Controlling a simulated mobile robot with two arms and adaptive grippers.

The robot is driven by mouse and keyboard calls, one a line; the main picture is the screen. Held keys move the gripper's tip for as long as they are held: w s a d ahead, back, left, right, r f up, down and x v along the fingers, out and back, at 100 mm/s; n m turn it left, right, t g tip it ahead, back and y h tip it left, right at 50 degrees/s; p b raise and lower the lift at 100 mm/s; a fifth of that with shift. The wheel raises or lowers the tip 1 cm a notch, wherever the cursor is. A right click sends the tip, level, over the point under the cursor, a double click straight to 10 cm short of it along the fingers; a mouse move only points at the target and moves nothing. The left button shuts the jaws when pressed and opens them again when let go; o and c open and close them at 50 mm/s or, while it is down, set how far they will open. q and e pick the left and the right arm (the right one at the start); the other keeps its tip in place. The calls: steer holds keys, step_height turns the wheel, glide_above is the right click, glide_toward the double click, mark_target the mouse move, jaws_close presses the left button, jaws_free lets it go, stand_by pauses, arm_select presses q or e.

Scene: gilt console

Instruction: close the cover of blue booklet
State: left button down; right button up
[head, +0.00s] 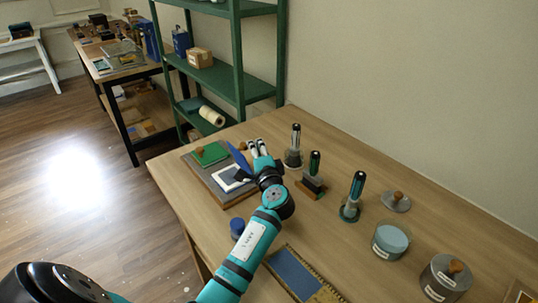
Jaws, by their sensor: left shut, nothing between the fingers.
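The blue booklet lies on a grey board (203,183) at the far left part of the wooden table. Its blue cover (238,158) stands raised and tilted, with a white page area (226,179) showing beside it. My left gripper (257,147) is shut and empty, just right of the raised cover. Whether the fingers touch the cover I cannot tell. My forearm and wrist hide the booklet's right part. My right gripper is out of view.
A green piece (210,154) with a wooden knob lies on the board behind the booklet. Several upright handled tools, including one stamp-like tool (312,178), stand right of my gripper. A blue round lid (237,228) and a blue panel (294,272) lie nearer.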

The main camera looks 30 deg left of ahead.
mark_target(242, 156)
arm_select(q)
steer(key=shift+s+a, duration=0.75)
steer(key=shift+s, duration=0.35)
steer(key=shift+s+a, duration=0.1)
steer(key=shift+s, duration=0.25)
steer(key=shift+s+a+f, duration=0.15)
steer(key=shift+s, duration=0.5)
steer(key=shift+s+a+f+b, duration=0.2)
steer(key=shift+s+b, duration=0.1)
steer(key=shift+s, duration=0.2)
steer(key=shift+s+a+f+b, duration=0.15)
steer(key=shift+s+f+b, duration=0.1)
steer(key=shift+s, duration=0.4)
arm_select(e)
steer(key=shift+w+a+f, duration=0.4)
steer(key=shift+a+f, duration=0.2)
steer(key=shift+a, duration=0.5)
